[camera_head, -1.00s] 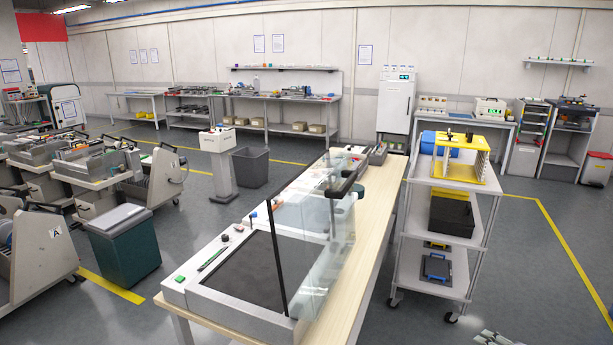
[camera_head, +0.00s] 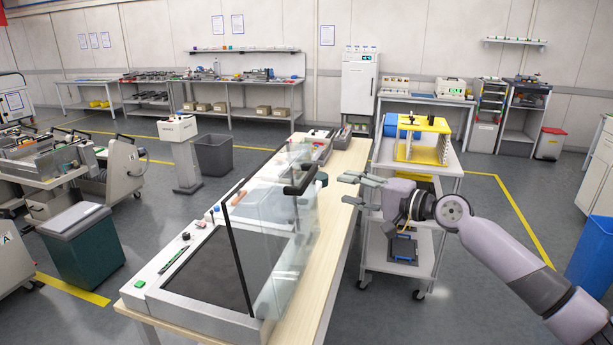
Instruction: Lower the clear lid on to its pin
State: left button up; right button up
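The clear lid (camera_head: 262,225) stands raised and tilted over a grey device (camera_head: 160,297) with a dark bed (camera_head: 205,270) on the wooden bench. Dark strips edge the lid, and a black handle (camera_head: 301,188) with a dark round knob sits at its upper right. My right gripper (camera_head: 347,189) comes in from the right with its fingers apart and empty. In the picture it is just right of the handle and apart from it. I cannot make out the pin. My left gripper is not in view.
A trolley (camera_head: 412,262) with a yellow frame (camera_head: 423,124) stands right of the bench, behind my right arm. The bare wooden bench top (camera_head: 335,215) runs along the lid's right side. A green bin (camera_head: 85,250) stands on the floor at left.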

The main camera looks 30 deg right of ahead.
aim_at(311, 179)
jog(key=p+x, duration=0.5)
jog(key=x, duration=0.7)
jog(key=shift+d+r, duration=0.1)
jog(key=shift+d, duration=0.05)
jog(key=shift+w+a, duration=0.2)
jog(key=shift+w, duration=0.35)
jog(key=shift+c, duration=0.3)
jog(key=shift+f, duration=0.25)
grip_shut()
